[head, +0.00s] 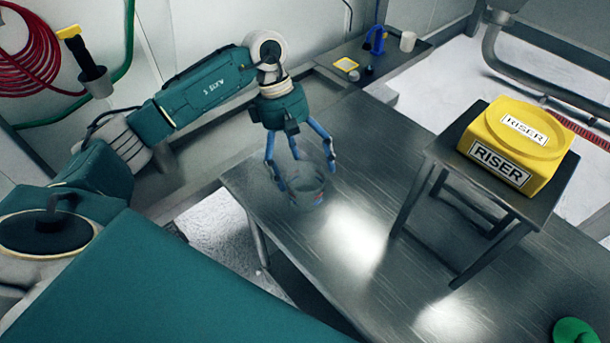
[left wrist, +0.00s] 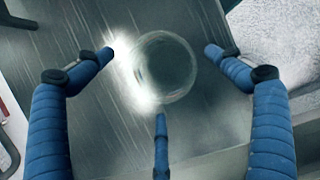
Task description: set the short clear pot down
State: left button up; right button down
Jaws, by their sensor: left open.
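The short clear pot (head: 308,193) stands upright on the metal table (head: 375,215), near its left end. It is see-through, so its outline is faint. In the left wrist view the pot (left wrist: 166,70) shows from above as a round clear rim. My left gripper (head: 306,176) points down over the pot with its blue fingers spread around it. In the left wrist view the three fingertips of my left gripper (left wrist: 160,75) are apart from the pot, with gaps around the rim. My right gripper is not in view.
A small metal stand (head: 433,152) on the table carries a yellow block marked RISER (head: 515,145). A round green thing (head: 575,331) is at the lower right. A white cup (head: 408,41) and a blue item (head: 375,40) are on the back surface. The table between pot and stand is clear.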

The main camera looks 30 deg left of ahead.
pick_arm(q)
jog(key=b+v, duration=0.2)
jog(key=v, duration=0.7)
jog(key=shift+r, duration=0.15)
